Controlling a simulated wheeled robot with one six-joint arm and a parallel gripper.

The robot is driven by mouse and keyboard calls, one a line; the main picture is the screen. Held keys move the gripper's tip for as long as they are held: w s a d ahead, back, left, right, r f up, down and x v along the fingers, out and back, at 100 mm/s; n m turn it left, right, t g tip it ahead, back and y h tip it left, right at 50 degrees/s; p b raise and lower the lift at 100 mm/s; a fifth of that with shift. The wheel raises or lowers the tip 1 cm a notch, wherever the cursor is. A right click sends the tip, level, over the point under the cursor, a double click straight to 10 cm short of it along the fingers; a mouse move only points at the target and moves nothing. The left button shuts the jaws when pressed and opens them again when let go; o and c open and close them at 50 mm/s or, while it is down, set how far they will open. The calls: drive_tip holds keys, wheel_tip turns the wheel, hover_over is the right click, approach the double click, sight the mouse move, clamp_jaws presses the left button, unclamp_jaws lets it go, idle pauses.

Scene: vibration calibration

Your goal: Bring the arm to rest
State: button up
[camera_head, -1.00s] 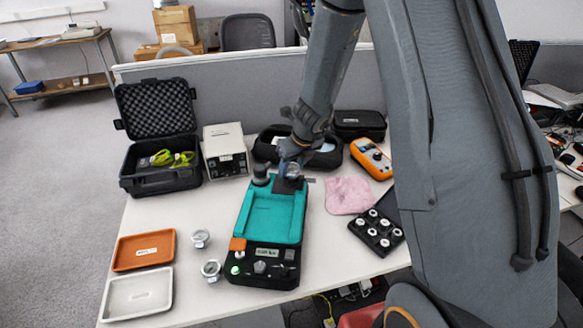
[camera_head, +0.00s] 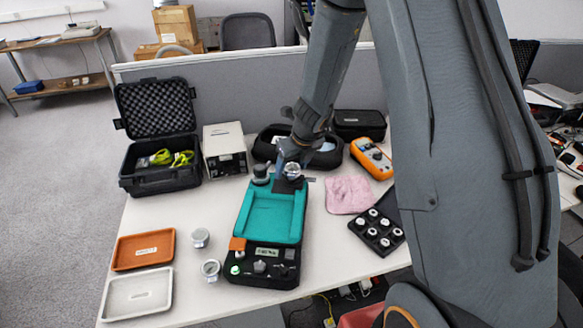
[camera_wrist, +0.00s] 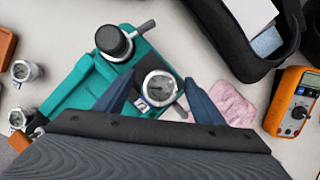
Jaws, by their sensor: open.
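My gripper (camera_head: 290,163) is above the back end of the teal-topped calibrator (camera_head: 268,215). In the wrist view its two blue fingers (camera_wrist: 159,100) stand apart, with a round silver gauge (camera_wrist: 158,86) visible between them. The gauge sits on a dark mount at the calibrator's back right; it also shows in the head view (camera_head: 292,170). I cannot tell whether the fingers touch it. A dark cylindrical knob (camera_wrist: 113,42) stands beside it on the calibrator.
Two more silver gauges (camera_head: 200,238) (camera_head: 211,269) stand left of the calibrator, near an orange tray (camera_head: 120,254) and a white tray (camera_head: 112,299). To the right are a pink cloth (camera_head: 348,195), an orange multimeter (camera_head: 371,159) and a black block (camera_head: 366,241) of round pieces. Cases line the back.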

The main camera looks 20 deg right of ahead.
drive_tip(key=p+v, duration=0.2)
drive_tip(key=v, duration=0.5)
drive_tip(key=shift+s+r+p, duration=0.15)
drive_tip(key=shift+r+p, duration=0.15)
drive_tip(key=shift+p, duration=0.1)
drive_tip(key=s+r+n+g+b, duration=0.1)
drive_tip(key=s+r+n+b, duration=0.1)
drive_tip(key=s+n, duration=0.9)
drive_tip(key=s+r+n+g+h+b, duration=0.1)
drive_tip(key=s+n, duration=1)
drive_tip(key=n, duration=1)
drive_tip(key=shift+s+a+r+n+g+b, duration=0.25)
drive_tip(key=shift+a+r+n+g+b, duration=0.05)
drive_tip(key=shift+a+r+g+b, duration=0.1)
drive_tip(key=shift+c, duration=0.3)
